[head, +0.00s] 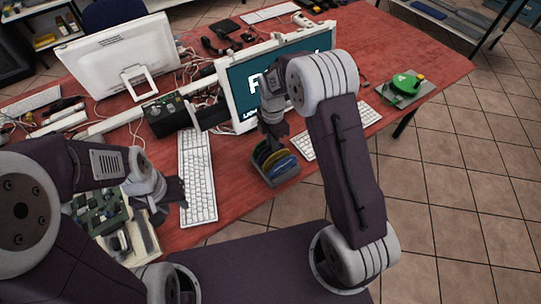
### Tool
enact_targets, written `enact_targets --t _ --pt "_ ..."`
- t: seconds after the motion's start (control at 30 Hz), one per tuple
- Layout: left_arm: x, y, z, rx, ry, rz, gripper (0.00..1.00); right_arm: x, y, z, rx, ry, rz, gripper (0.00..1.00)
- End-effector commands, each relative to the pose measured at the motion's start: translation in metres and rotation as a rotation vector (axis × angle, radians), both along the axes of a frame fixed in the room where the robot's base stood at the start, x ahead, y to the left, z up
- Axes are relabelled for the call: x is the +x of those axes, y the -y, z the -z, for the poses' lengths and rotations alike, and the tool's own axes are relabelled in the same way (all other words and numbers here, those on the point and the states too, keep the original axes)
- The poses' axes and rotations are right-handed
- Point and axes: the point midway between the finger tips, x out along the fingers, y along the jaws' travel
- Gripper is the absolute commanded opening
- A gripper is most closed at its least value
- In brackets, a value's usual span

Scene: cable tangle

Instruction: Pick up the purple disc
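A grey rack (283,178) near the table's front edge holds upright discs, including a yellow disc (274,158) and blue ones. I cannot make out a purple disc; it may be hidden in the rack or behind my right gripper. My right gripper (270,134) points down just above the rack's back side; its fingers are small and dark, and I cannot tell whether they are open or hold anything. My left gripper (172,194) is at the left, beside the white keyboard and apart from the rack; its opening is unclear.
A monitor (240,88) stands behind the rack. White keyboards lie left (197,178) and right (303,146) of it. Circuit boards (105,215) lie in a tray at front left. Cables and a black box (165,115) fill the back left.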

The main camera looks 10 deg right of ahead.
Motion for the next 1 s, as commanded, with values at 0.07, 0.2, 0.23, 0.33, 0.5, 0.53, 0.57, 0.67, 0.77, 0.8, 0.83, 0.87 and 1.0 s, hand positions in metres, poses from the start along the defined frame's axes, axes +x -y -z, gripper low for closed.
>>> enact_targets --t 0.07,0.2,0.23,0.33,0.5,0.53,0.57,0.67,0.77,0.8,0.83,0.87,1.0 --pt "0.0 0.0 0.0 0.0 0.0 0.0 0.36 0.0 0.0 0.009 0.0 -0.001 0.0 0.16" --pt "0.0 0.0 -0.001 0.0 0.0 0.0 0.36 0.0 0.0 0.013 0.001 0.002 0.001 0.16" --pt "0.0 0.0 -0.001 0.0 0.0 0.0 0.36 0.0 0.0 0.015 0.0 0.001 0.001 0.16" --pt "0.0 0.0 -0.003 0.0 0.0 0.0 0.36 -0.004 0.0 0.032 0.0 -0.003 0.001 0.16" --pt "0.0 0.0 -0.004 0.0 0.0 0.0 0.36 -0.004 -0.001 0.059 0.0 0.001 0.001 0.16" --pt "0.0 0.0 -0.004 0.0 0.0 0.0 0.36 -0.004 -0.001 0.061 0.0 0.001 0.001 0.16" --pt "0.0 0.0 -0.004 0.0 0.0 0.0 0.36 -0.004 -0.001 0.063 0.001 0.002 0.001 0.16" --pt "0.0 0.0 -0.004 0.0 0.0 0.0 0.36 -0.003 -0.001 0.064 0.0 0.003 0.001 0.16" --pt "0.0 0.0 -0.004 0.0 0.0 0.0 0.36 -0.003 -0.001 0.063 0.0 0.003 0.001 0.16" --pt "0.0 0.0 -0.004 0.0 0.0 0.0 0.36 -0.003 -0.001 0.063 0.0 0.003 0.001 0.05" --pt "0.0 0.0 -0.004 0.0 0.0 0.0 0.36 -0.003 -0.001 0.063 0.0 0.003 0.001 0.0" --pt "0.0 0.0 -0.004 0.0 0.0 0.0 0.36 -0.003 -0.001 0.063 0.0 0.003 0.001 0.0" --pt "0.0 0.0 -0.004 0.0 0.0 0.0 0.36 -0.003 -0.001 0.063 0.0 0.003 0.001 0.0"
